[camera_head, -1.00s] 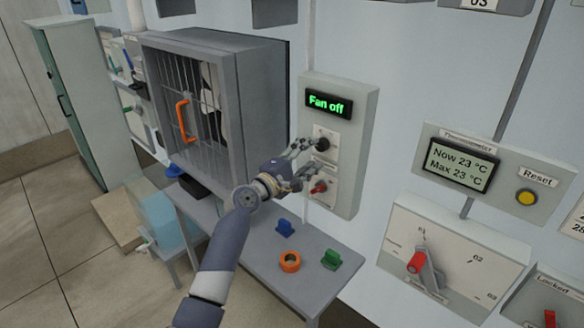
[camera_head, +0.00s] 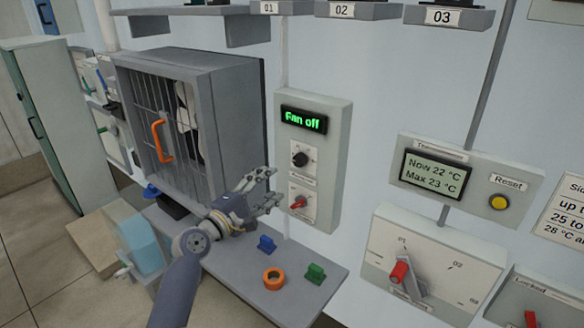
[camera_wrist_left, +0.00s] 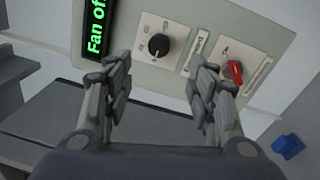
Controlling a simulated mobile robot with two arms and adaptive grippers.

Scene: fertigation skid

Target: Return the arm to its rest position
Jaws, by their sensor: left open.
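My left gripper (camera_head: 268,190) is open and empty, in front of the fan control panel and above the grey shelf (camera_head: 215,262). In the head view the fan panel (camera_head: 340,150) carries a display (camera_head: 303,119) reading "Fan off". Below it are a black knob (camera_head: 299,159) and a red switch (camera_head: 297,202). In the left wrist view the fingers (camera_wrist_left: 162,95) stand apart with nothing between them. Beyond them show the black knob (camera_wrist_left: 159,47) and the red switch (camera_wrist_left: 235,71); the gripper touches neither. My right gripper is in neither current view.
A barred fan box (camera_head: 230,110) with an orange handle (camera_head: 161,141) stands left of the panel. A blue piece (camera_head: 266,244), an orange ring (camera_head: 273,279) and a green piece (camera_head: 315,273) lie on the shelf. Right are a thermometer unit (camera_head: 480,190) and a dial box (camera_head: 450,260).

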